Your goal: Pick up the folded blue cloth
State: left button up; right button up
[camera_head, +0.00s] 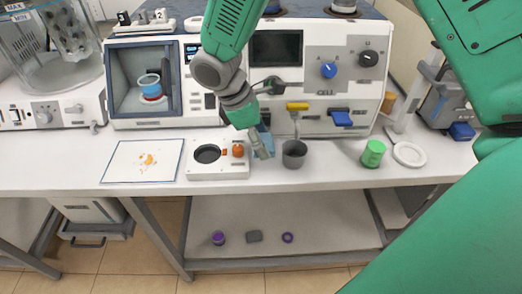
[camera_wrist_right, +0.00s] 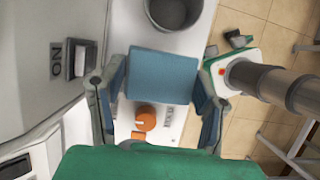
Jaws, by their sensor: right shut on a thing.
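The folded blue cloth (camera_wrist_right: 160,77) is a flat blue block between the two fingers of my right gripper (camera_wrist_right: 156,100) in the right wrist view. The fingers are shut on its two sides. In the head view my right gripper (camera_head: 262,148) points down at the bench, between the white device with the orange knob and the grey cup. Only a little of the blue cloth (camera_head: 267,143) shows there, mostly hidden by the gripper. I cannot tell whether the cloth touches the bench. My left gripper is not in view.
The grey cup (camera_head: 294,154) stands close to the right of my gripper. The white device (camera_head: 215,172) with an orange knob is close to the left. A large machine (camera_head: 330,70) stands behind. A green cup (camera_head: 373,153) is farther right. The front bench edge is clear.

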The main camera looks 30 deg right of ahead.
notch_tip(320, 180, up, 12)
jog(key=shift+r+p, duration=0.25)
jog(key=shift+p, duration=0.1)
